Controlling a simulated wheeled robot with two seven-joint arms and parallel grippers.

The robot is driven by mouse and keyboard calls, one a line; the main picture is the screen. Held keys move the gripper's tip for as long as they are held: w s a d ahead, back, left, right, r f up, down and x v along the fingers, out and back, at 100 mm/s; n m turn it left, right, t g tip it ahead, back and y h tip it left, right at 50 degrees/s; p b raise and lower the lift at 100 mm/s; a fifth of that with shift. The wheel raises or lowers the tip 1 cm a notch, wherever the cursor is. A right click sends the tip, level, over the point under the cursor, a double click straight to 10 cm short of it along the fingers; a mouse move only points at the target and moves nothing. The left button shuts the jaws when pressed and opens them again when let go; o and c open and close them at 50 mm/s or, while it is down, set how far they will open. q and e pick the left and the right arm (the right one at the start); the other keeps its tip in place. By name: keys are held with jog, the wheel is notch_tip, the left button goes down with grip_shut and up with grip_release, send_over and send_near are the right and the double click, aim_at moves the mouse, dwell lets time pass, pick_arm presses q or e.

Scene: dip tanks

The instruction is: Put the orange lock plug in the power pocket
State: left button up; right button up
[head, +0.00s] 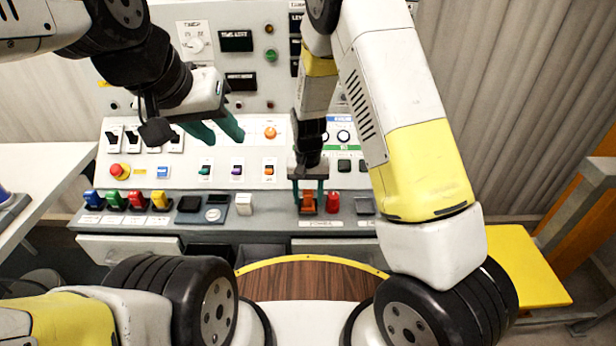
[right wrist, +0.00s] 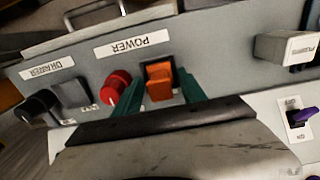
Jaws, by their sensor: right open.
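The orange lock plug (head: 309,203) stands at the dark power pocket, behind the white POWER label (right wrist: 134,43), and looks seated in it; its depth is hard to tell. In the right wrist view the plug (right wrist: 159,83) shows between my right gripper's green fingers, with the pocket's dark rim (right wrist: 156,64) around its far end. My right gripper (head: 308,190) is open, one finger on each side of the plug. My left gripper (head: 215,130) is open and empty, raised in front of the panel at the left.
A red knob-like piece (head: 333,202) is close beside the plug, near the right gripper's finger. A white block (head: 244,204) and several coloured plugs (head: 126,200) stand along the ledge to the left. A grey piece by the DRAWER label (right wrist: 49,68) stands beyond the red one.

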notch_tip(320, 180, up, 12)
jog(key=f, duration=0.1)
notch_tip(320, 180, up, 15)
jog(key=t+y, duration=0.2)
send_over(308, 192)
jog(key=s+d, duration=0.6)
jog(key=d, duration=0.1)
jog(key=s+d+r+t, duration=0.2)
jog(key=s+d+r, duration=0.1)
jog(key=s, duration=0.4)
jog(key=s+d+r+t, duration=0.2)
jog(key=s+d+r, duration=0.2)
jog(key=s, duration=0.2)
jog(key=shift+s+r+n, duration=0.2)
jog(key=shift+s+n, duration=0.1)
jog(key=shift+s, duration=0.05)
jog(key=shift+o, duration=0.4)
jog(key=shift+w+d, duration=0.1)
